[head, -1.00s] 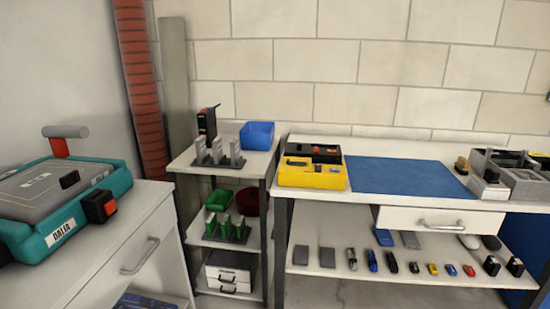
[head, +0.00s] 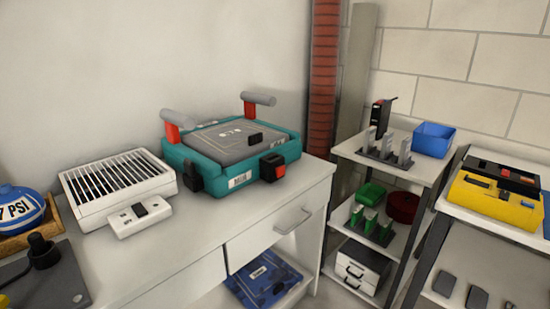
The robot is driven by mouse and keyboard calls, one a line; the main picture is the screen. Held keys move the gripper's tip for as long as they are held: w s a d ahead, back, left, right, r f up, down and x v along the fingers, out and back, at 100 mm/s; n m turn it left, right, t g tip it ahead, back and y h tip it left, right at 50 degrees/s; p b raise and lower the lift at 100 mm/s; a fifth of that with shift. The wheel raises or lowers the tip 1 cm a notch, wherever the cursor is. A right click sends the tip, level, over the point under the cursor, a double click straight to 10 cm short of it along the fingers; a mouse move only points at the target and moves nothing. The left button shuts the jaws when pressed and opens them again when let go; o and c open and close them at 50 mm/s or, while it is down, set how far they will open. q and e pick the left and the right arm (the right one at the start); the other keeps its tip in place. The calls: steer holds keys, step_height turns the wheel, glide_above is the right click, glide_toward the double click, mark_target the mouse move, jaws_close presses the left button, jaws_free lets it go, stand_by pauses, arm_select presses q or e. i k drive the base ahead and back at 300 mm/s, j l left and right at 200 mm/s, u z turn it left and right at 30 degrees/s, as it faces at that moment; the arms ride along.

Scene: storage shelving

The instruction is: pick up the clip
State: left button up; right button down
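I cannot tell for sure which thing is the clip. Grey upright pieces (head: 386,146) stand in a dark holder on the top of the small shelf. Similar green pieces (head: 371,222) stand in a holder on its middle level. A teal case (head: 232,155) with a grey lid, red-and-grey handles and a black-and-red block on its front lies on the white cabinet. Neither of my grippers shows in the head view.
The white cabinet (head: 190,245) also carries a white slatted device (head: 118,183), a blue ball (head: 20,208) and a dark device (head: 45,275). A blue bin (head: 433,139) stands on the small shelf. A yellow box (head: 493,203) sits on the right-hand table.

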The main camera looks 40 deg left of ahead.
mark_target(189, 167)
steer(key=u, duration=1.75)
